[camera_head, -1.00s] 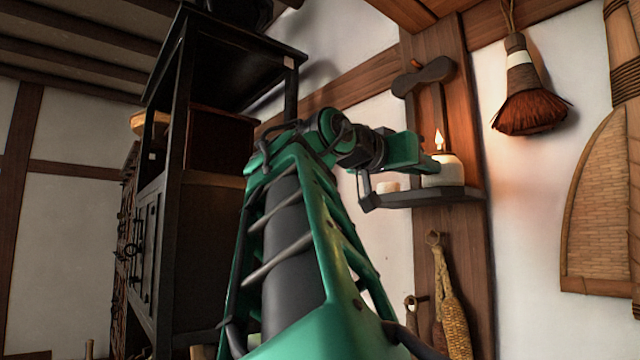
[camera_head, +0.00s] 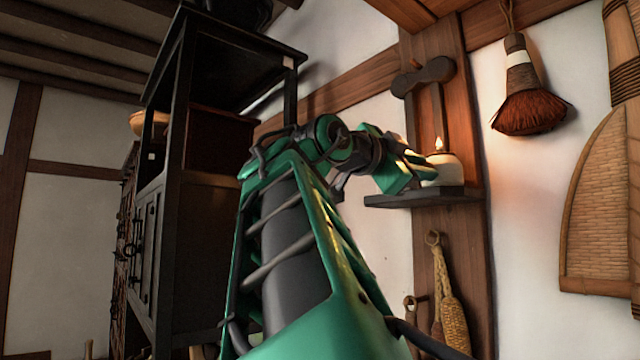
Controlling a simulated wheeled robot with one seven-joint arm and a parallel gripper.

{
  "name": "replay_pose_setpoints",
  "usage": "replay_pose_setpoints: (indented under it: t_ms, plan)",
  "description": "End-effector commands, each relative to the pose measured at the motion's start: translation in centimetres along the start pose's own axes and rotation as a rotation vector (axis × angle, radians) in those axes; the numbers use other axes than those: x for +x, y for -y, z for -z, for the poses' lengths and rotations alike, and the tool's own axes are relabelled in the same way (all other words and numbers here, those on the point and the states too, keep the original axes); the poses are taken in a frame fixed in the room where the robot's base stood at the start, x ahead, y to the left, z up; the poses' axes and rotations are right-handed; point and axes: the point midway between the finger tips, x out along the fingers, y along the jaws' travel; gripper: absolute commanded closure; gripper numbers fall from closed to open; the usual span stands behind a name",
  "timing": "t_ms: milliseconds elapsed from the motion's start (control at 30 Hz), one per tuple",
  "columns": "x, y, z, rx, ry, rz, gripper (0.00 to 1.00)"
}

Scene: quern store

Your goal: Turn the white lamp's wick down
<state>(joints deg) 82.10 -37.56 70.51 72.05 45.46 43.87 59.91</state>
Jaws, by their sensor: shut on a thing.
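The white lamp (camera_head: 447,171) stands on a small dark wall shelf (camera_head: 425,198), with a lit flame (camera_head: 438,144) above its top. My gripper (camera_head: 424,170) is at the lamp's left side, at about the height of its upper body. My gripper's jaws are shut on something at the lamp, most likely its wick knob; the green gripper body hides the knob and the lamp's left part. My arm reaches up to it from the lower middle of the picture.
A tall dark cabinet (camera_head: 205,200) stands to the left of my arm. A brush (camera_head: 527,95) and a woven basket tray (camera_head: 605,200) hang on the wall at right. Corn cobs (camera_head: 453,322) hang below the shelf. A dark wooden bracket (camera_head: 423,76) is above the lamp.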

Motion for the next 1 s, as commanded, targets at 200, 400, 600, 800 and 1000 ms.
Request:
replay_pose_setpoints:
  t_ms: [200,400,600,800,1000]
  plan:
    - [-0.30,0.17,-0.57,0.198,0.002,0.004,1.00]
    - [-0.29,0.18,-0.58,0.386,-0.004,0.002,1.00]
    - [-0.30,0.19,-0.61,0.551,-0.008,0.000,1.00]
    - [-0.31,0.16,-0.66,0.676,-0.012,-0.002,1.00]
    - [-0.32,0.15,-0.69,0.754,-0.014,-0.004,1.00]
